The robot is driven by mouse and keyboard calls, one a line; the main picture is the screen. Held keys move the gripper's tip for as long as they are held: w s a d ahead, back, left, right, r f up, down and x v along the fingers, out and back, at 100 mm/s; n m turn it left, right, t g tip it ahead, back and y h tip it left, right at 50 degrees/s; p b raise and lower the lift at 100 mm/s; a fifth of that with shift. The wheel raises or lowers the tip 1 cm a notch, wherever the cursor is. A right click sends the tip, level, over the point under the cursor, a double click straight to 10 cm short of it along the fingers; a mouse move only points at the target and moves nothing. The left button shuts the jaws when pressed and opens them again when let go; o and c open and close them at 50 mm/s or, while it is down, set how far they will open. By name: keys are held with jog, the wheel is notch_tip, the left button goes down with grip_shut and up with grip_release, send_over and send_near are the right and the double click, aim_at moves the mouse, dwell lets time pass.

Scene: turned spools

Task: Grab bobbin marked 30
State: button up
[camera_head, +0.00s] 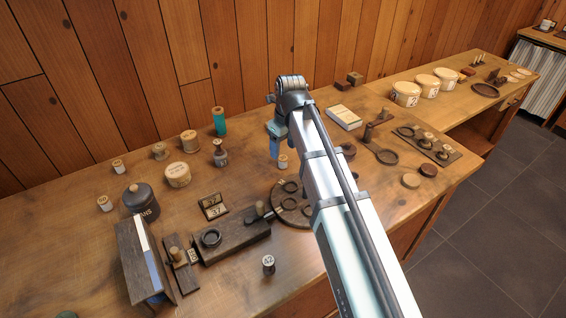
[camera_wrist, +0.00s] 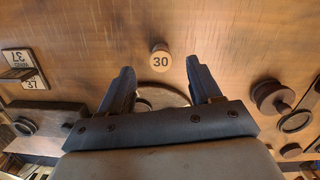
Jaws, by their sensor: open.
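The bobbin marked 30 (camera_wrist: 160,61) stands on the wooden table in the wrist view, with a pale round top and dark number. My gripper (camera_wrist: 164,80) is open and empty. Its two dark fingers point toward the bobbin, which shows beyond and between the fingertips, apart from both. In the head view a small pale bobbin (camera_head: 283,161) stands just right of my gripper (camera_head: 275,150); its number is too small to read there. My arm hides part of the table behind it.
A dark round plate with rings (camera_head: 290,205) lies close in front. Other bobbins include one marked 42 (camera_head: 268,262) and one marked 50 (camera_head: 104,203). A teal spool (camera_head: 219,121) stands to the left. Bare table surrounds the bobbin marked 30.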

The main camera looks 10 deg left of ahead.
aim_at(283, 158)
jog(key=shift+a+f, duration=0.1)
jog(key=shift+f, duration=2.8)
jog(key=shift+c, duration=0.3)
jog(key=c, duration=1)
